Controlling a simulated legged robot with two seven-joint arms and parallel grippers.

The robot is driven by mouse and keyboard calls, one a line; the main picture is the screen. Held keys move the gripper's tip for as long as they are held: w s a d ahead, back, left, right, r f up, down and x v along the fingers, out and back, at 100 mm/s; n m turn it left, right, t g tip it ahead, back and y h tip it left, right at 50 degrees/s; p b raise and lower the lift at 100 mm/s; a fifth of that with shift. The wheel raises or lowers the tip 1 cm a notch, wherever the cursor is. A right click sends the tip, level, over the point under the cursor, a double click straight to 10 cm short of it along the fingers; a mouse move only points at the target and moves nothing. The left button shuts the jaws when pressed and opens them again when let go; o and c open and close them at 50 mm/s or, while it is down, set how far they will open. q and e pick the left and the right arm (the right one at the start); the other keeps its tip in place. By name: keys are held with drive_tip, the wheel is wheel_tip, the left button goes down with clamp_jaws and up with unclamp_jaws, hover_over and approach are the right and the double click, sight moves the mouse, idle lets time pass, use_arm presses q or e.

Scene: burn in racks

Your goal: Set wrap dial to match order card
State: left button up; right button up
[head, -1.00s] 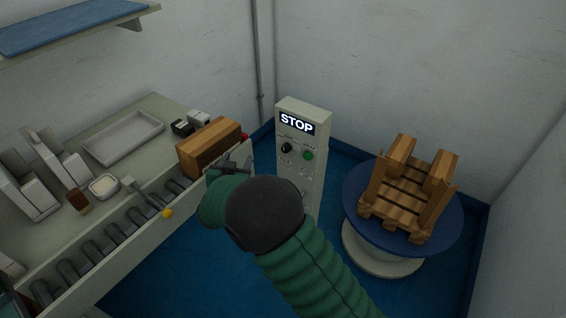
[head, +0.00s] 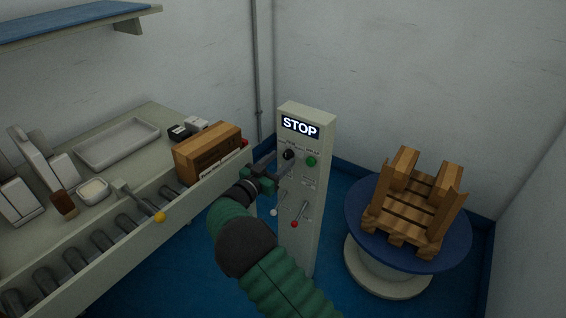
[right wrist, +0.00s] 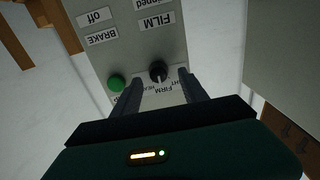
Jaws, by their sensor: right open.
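The wrap dial is a small black knob (head: 289,154) on the front of a pale control post (head: 303,225) whose lit screen reads STOP. My right gripper (head: 281,166) is open just in front of the dial. In the right wrist view its fingers (right wrist: 158,84) stand either side of the dial, without clear contact. I cannot make out an order card for certain. My left gripper is out of view.
A green button (head: 312,161) sits right of the dial, with white-tipped and red-tipped levers (head: 300,214) below. A roller conveyor (head: 120,227) with a wooden crate (head: 207,152) stands left. A blue turntable (head: 361,222) carrying a wooden pallet load stands right.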

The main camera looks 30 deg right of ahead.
sight(288, 155)
drive_tip(key=shift+w+d+f, duration=0.1)
drive_tip(key=shift+w+d, duration=0.15)
drive_tip(key=shift+d, duration=0.45)
drive_tip(key=shift+w+d, duration=0.15)
drive_tip(key=shift+d, duration=0.45)
drive_tip(key=shift+a, duration=0.2)
drive_tip(key=c, duration=0.4)
clamp_jaws()
drive_tip(key=shift+m, duration=0.3)
drive_tip(key=m, duration=0.2)
drive_tip(key=shift+m, duration=0.3)
drive_tip(key=shift+m+b, duration=0.55)
drive_tip(key=shift+m, duration=1.75)
